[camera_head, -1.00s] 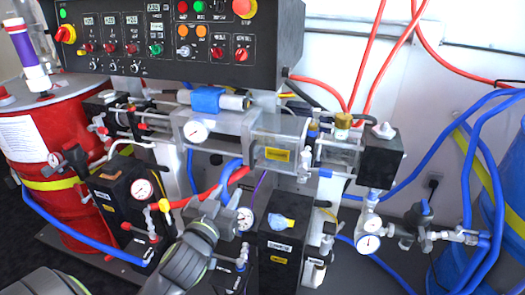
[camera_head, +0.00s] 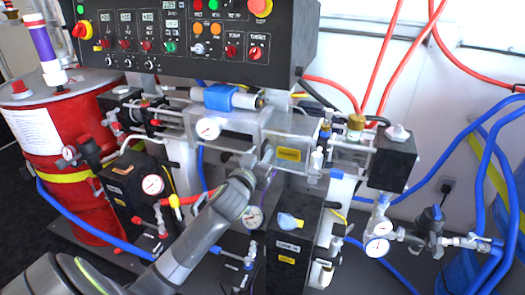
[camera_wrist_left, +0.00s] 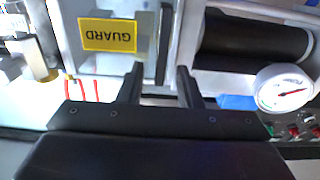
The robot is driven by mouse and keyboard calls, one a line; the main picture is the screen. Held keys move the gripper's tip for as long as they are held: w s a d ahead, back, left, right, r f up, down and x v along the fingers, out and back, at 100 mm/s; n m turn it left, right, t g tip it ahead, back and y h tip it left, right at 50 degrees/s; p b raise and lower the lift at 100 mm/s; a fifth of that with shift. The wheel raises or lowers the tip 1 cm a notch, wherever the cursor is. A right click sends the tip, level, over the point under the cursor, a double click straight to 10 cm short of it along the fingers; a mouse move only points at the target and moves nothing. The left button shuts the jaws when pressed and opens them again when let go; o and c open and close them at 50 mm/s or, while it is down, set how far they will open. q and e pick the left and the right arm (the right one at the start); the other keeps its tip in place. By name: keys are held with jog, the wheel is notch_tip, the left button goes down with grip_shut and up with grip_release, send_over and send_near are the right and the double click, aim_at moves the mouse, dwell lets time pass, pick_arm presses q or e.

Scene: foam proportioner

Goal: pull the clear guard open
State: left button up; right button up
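The clear guard (camera_head: 285,141) sits at the middle of the machine, below the control panel, with a yellow label (camera_head: 289,154) on its front. In the left wrist view the guard (camera_wrist_left: 100,64) fills the upper left, and its label (camera_wrist_left: 108,35) reads GUARD. A dark upright bar (camera_wrist_left: 164,40) stands beside the label, at the guard's edge. My left gripper (camera_head: 262,160) is in front of the guard, just left of the label. In the left wrist view its two fingers (camera_wrist_left: 160,80) are apart, with the bar's end between the tips. Contact cannot be told. My right gripper is not in view.
A pressure gauge (camera_head: 208,128) sits left of the guard and also shows in the left wrist view (camera_wrist_left: 284,90). The black control panel (camera_head: 190,42) overhangs above. Black pump boxes (camera_head: 292,232), hoses and a red drum (camera_head: 70,135) crowd the area around my left arm.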

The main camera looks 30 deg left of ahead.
pick_arm(q)
jog(key=shift+x, duration=1.2)
jog(key=shift+c, duration=0.3)
grip_shut()
